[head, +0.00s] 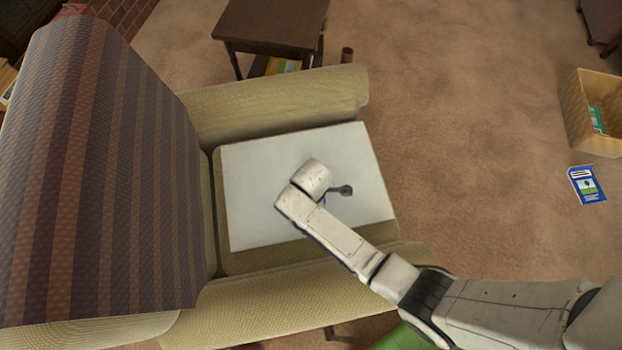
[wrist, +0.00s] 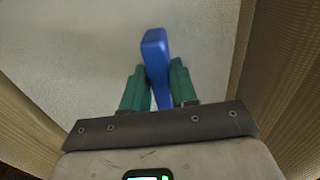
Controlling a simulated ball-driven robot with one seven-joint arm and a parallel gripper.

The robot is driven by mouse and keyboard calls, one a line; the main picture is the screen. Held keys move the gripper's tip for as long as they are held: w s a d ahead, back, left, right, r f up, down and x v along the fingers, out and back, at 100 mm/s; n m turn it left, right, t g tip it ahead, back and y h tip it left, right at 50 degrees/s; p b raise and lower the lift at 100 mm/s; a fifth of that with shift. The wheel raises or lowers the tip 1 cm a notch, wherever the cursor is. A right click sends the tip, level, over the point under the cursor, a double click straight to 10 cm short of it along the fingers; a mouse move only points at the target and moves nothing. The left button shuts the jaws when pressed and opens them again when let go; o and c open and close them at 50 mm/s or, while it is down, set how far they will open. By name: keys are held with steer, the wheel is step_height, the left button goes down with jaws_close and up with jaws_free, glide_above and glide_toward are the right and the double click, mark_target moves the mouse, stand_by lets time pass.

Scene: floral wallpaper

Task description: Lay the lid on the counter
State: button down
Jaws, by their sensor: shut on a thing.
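My gripper (wrist: 156,72) has green fingers and is shut on a blue elongated object (wrist: 154,45) in the wrist view. The object sticks out past the fingertips; I cannot tell whether it is the lid or part of one. Below it is a flat, pale grey-white slab (head: 262,185) lying on an armchair seat; it also shows in the wrist view (wrist: 60,45). I cannot tell whether the blue object touches the slab. In the head view my wrist hides the fingers and nearly all of the object. I see no clear counter.
The beige armchair (head: 275,105) has raised arms on both sides and a striped backrest (head: 95,170). A dark wooden side table (head: 270,22) stands beyond it. On the carpet at right are a tan bin (head: 577,118) and a blue book (head: 588,185). The slab is otherwise bare.

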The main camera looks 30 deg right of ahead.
steer(key=shift+f+b, duration=0.3)
steer(key=shift+f, duration=1.3)
steer(key=shift+f, duration=0.1)
steer(key=c, duration=0.9)
jaws_free()
steer(key=r+p, duration=0.1)
steer(key=r, duration=0.7)
steer(key=s+r+p, duration=0.1)
steer(key=r, duration=0.3)
steer(key=shift+a+p, duration=0.15)
steer(key=shift+p, duration=0.2)
steer(key=s+d+r+m, duration=0.3)
steer(key=s+r+m, duration=0.1)
steer(key=s, duration=0.1)
steer(key=s+d+r+m, duration=0.4)
steer(key=s+m, duration=0.1)
steer(key=s, duration=0.1)
steer(key=s+d+r+m, duration=0.3)
steer(key=s+r+m, duration=0.1)
steer(key=s+m, duration=0.1)
steer(key=shift+s+d+r, duration=0.15)
steer(key=shift+s+d, duration=0.1)
steer(key=shift+d, duration=0.1)
